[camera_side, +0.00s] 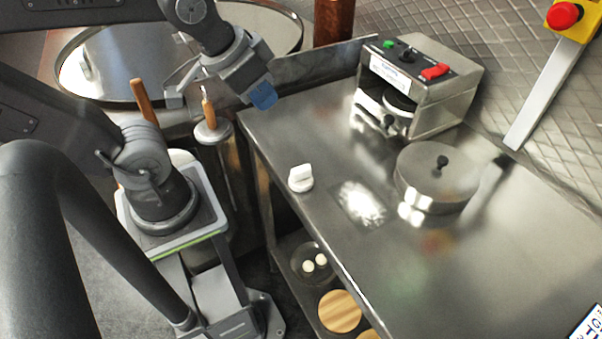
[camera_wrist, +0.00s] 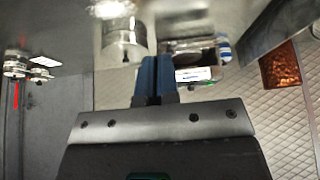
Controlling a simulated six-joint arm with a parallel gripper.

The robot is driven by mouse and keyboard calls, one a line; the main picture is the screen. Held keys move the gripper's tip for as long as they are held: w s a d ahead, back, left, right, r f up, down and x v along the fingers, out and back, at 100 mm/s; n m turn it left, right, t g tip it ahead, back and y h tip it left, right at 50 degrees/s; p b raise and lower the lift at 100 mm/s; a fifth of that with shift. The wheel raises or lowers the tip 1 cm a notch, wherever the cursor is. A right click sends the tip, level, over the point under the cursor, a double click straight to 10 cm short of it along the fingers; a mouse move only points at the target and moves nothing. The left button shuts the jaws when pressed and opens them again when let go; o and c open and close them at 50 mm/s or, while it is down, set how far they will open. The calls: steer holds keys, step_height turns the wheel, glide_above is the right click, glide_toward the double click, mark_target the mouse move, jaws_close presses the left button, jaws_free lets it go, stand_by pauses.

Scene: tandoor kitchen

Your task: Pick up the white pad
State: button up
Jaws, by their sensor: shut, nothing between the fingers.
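The white pad (camera_side: 301,179) is a small white piece with a raised block on a round base. It sits on the steel table near its left edge in the side view. I cannot make it out in the wrist view. My gripper (camera_side: 263,96) is above the table's far left corner, up and to the left of the pad and apart from it. Its blue fingers are together and empty; they also show in the wrist view (camera_wrist: 157,74).
The steel table (camera_side: 390,268) is mostly clear around the pad. A round lidded steel pot (camera_side: 437,181) stands to its right, with a bright floury patch (camera_side: 361,204) between. A steel machine with buttons (camera_side: 425,82) stands at the back. A large round vessel (camera_side: 110,62) lies beyond the table's left.

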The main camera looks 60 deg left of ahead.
steer(key=o, duration=1.4)
steer(key=n+g, duration=0.6)
steer(key=n, duration=1.1)
glide_above(301, 168)
step_height(301, 168, down, 5)
step_height(301, 168, down, 14)
steer(key=shift+r, duration=0.2)
